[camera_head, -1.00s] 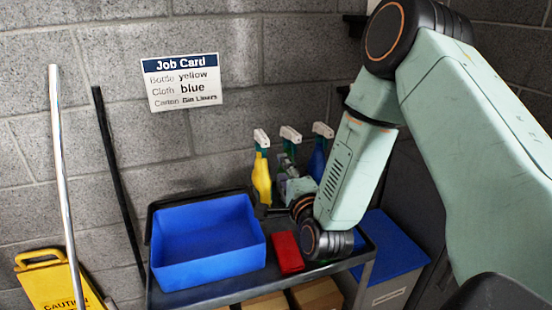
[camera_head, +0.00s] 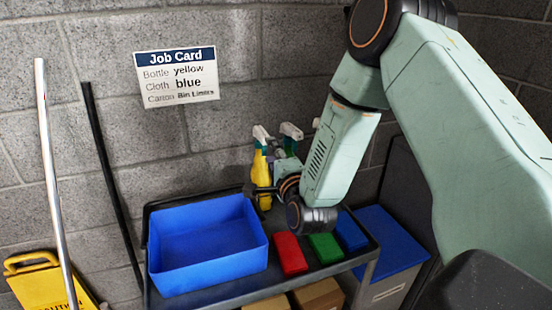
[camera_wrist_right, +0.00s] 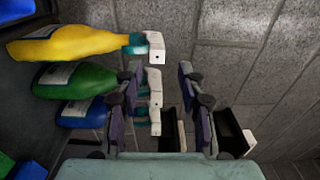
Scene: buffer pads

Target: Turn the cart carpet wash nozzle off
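A yellow spray bottle (camera_head: 261,171) with a white nozzle (camera_head: 261,134) stands at the back of the cart. A green bottle's white nozzle (camera_head: 291,131) shows beside it; my right arm hides most of the rest. The right wrist view shows the yellow (camera_wrist_right: 70,45), green (camera_wrist_right: 75,82) and blue (camera_wrist_right: 82,114) bottles in a row. My right gripper (camera_wrist_right: 160,82) is open, its fingers either side of the green bottle's nozzle in that picture; contact cannot be told. In the head view the right gripper (camera_head: 264,187) is low beside the yellow bottle. Which bottle holds carpet wash is not readable.
A blue bin (camera_head: 205,275) fills the left of the cart (camera_head: 160,300). Red (camera_head: 290,254), green (camera_head: 325,248) and blue (camera_head: 351,231) cloths lie to its right. A job card (camera_head: 176,76) hangs on the wall. Poles and a yellow caution sign (camera_head: 38,285) stand left.

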